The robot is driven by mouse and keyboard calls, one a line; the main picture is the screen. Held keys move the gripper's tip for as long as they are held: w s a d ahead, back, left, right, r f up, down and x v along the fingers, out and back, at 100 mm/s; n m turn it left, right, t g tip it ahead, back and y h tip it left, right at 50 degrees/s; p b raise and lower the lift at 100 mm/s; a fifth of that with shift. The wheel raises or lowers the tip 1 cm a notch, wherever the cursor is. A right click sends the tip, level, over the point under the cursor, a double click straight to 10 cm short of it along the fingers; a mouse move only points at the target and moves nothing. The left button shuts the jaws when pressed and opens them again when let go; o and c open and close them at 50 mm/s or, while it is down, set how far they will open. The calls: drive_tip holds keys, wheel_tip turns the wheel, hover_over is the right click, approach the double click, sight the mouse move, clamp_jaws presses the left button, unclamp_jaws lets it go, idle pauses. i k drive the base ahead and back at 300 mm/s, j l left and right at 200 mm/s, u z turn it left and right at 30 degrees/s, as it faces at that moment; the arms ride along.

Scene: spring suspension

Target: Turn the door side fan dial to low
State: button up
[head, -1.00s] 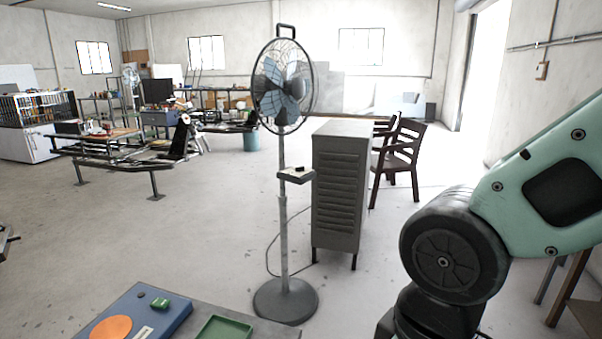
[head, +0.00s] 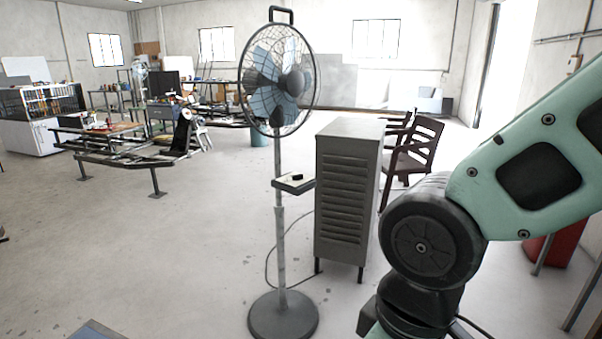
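A pedestal fan (head: 275,80) stands upright on a round grey base (head: 283,316), left of my arm. A small control box (head: 292,184) sits partway up its pole, with a dark dial (head: 297,177) on its pale top face. The dial is too small to read its setting. A second, distant fan (head: 140,72) stands at the far left back. The open doorway is at the right back, so the near fan is closer to it. My green and black arm fills the right side; my gripper is not in the picture.
A grey louvred cabinet (head: 346,195) stands right behind the fan pole, with dark wooden chairs (head: 413,150) beyond it. A cable lies on the floor beside the fan. A metal frame bench (head: 120,150) is at the left. Floor left of the fan is clear.

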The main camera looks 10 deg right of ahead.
sight(297, 177)
drive_tip(key=i+l, duration=0.55)
drive_tip(key=l, duration=0.15)
drive_tip(key=i+l+z, duration=0.1)
drive_tip(key=i+l, duration=0.45)
drive_tip(key=i+z, duration=0.1)
drive_tip(key=i, duration=0.95)
drive_tip(key=i+j, duration=0.55)
